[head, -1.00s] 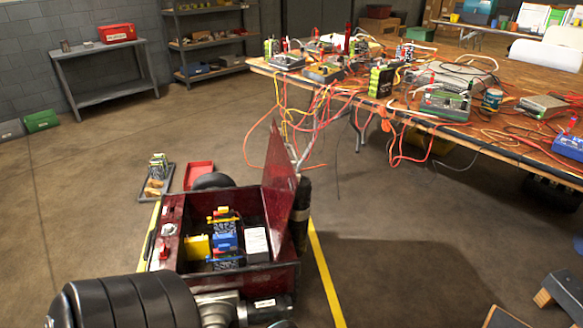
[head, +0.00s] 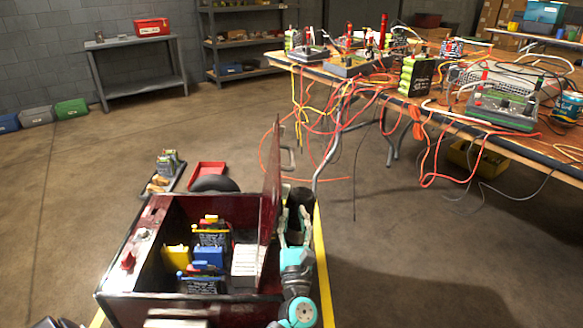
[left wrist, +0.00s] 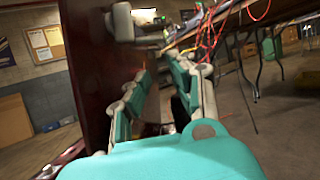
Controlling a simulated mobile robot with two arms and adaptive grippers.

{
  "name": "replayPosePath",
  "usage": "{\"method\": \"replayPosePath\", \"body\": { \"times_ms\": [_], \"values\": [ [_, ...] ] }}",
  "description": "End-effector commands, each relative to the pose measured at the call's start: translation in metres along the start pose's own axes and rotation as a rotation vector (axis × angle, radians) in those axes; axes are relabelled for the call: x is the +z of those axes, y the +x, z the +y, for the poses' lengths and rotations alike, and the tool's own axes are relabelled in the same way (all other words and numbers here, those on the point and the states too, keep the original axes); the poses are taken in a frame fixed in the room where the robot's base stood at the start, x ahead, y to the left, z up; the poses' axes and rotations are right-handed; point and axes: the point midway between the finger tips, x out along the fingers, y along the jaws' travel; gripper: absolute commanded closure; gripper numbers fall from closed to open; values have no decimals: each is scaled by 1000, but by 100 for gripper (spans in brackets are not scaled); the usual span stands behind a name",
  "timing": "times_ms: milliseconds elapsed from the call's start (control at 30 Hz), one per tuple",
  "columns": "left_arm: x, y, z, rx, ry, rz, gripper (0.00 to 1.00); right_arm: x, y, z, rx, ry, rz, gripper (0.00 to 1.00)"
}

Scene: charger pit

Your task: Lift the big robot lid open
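The big robot (head: 120,285) is a dark red open box body on the floor. Its dark red lid (head: 271,190) stands roughly upright at the right side of the box, with a handle (head: 288,158) on its right face. My left gripper (head: 297,212) is just right of the lid, below the handle. In the left wrist view, the left gripper (left wrist: 172,82) has its teal and grey fingers apart with nothing held between them. The lid (left wrist: 90,65) rises close along its left side; contact cannot be told. My right gripper is not in view.
Inside the box are a yellow block (head: 176,257), a blue block (head: 208,257) and a white block (head: 245,262). A red tray (head: 207,174) lies behind. A cable-covered workbench (head: 460,118) stands at the right. Floor between is mostly clear.

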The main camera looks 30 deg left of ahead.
Motion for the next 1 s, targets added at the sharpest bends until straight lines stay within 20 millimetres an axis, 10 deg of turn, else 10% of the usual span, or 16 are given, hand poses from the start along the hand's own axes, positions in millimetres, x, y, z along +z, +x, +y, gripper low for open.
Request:
{"method": "replayPosePath", "body": {
  "times_ms": [1000],
  "values": [
    [1,169,1,1,0,-3,77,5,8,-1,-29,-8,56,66]
  ]
}}
